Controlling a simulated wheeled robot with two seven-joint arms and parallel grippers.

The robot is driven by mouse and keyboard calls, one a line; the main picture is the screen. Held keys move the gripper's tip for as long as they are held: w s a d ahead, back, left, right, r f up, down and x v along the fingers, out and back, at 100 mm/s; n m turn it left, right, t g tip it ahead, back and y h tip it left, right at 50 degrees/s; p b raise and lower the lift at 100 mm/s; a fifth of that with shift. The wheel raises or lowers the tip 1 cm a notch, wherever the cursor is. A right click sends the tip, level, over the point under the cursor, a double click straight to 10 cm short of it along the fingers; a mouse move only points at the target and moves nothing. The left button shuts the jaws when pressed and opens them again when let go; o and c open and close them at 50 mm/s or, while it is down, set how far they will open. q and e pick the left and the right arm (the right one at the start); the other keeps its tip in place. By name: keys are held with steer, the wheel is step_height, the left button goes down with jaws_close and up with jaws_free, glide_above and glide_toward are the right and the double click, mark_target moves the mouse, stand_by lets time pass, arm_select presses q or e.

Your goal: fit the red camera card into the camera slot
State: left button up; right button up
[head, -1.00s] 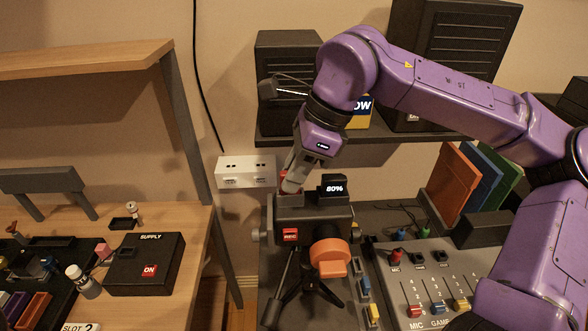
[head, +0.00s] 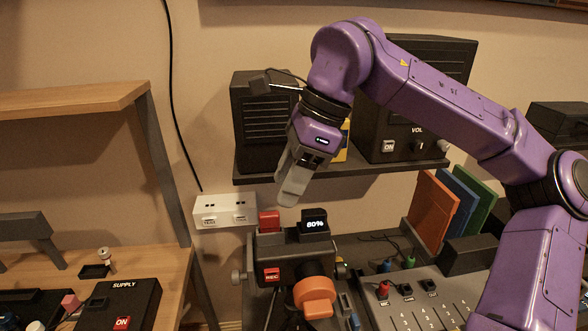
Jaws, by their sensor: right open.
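The black camera (head: 293,256) stands on a tripod, with an orange lens ring (head: 314,297), a red REC label and a small screen reading 80% (head: 314,224). The red camera card (head: 269,220) stands upright at the top left of the camera, its upper part showing above the body. How deep it sits is hidden. My right gripper (head: 288,196) is open, above and slightly right of the card, apart from it. My left gripper is not in view.
A shelf (head: 345,171) with black speakers (head: 262,120) is behind my right arm. A white wall socket (head: 224,211) is left of the camera. A mixer panel (head: 430,300) and coloured folders (head: 434,207) are on the right. A supply box (head: 119,303) is at lower left.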

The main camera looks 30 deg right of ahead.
steer(key=v, duration=0.3)
steer(key=shift+r, duration=0.3)
stand_by(0.3)
